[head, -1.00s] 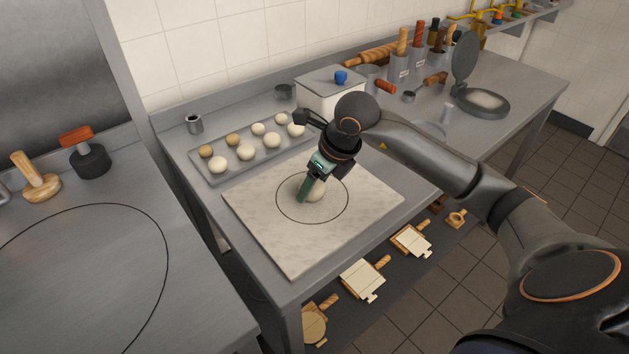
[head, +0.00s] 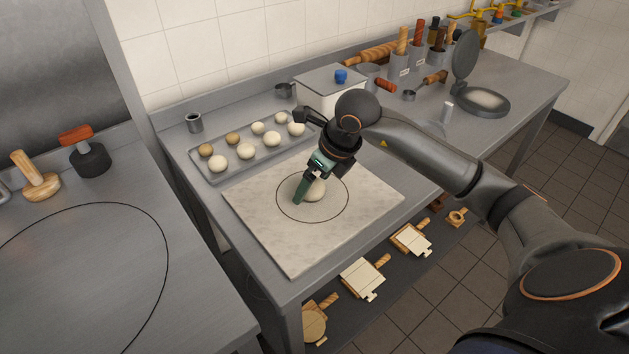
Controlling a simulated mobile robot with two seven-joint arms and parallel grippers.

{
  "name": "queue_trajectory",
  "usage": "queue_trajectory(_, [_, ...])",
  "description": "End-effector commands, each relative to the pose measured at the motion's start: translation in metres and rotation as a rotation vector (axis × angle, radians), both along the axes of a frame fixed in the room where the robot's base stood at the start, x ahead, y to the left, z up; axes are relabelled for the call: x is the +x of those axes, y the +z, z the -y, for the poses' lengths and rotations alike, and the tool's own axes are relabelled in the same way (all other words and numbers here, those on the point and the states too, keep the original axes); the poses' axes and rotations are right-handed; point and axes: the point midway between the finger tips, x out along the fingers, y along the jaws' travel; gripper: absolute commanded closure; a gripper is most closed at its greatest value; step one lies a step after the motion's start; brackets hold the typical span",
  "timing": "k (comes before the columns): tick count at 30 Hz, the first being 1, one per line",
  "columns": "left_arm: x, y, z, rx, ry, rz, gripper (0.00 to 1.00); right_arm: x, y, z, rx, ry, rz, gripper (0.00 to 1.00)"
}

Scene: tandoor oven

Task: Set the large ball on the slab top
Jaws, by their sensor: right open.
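My left gripper is not in view.
A metal tray (head: 213,181) with several pale and brownish dough balls lies behind the slab. A white lidded box (head: 322,96) with a blue knob stands behind my arm. A round press (head: 482,98) stands at the right. Wooden tools lie on the shelf below.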

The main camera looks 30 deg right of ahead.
Motion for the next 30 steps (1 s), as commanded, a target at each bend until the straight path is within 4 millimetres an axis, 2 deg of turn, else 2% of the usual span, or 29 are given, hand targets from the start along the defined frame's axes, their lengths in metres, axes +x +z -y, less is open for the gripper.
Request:
queue_trajectory(9, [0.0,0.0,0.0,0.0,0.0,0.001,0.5,-0.023,0.063,0.008,-0.003,0.0,0.008,0.0])
queue_trajectory(15, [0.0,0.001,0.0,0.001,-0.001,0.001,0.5,-0.036,0.095,0.012,-0.003,-0.001,0.005,0.0])
queue_trajectory(21, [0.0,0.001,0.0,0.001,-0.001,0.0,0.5,-0.042,0.109,0.014,-0.001,-0.001,0.002,0.0])
queue_trajectory(30, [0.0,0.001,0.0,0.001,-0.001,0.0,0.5,-0.043,0.11,0.014,-0.001,-0.001,0.002,0.0])
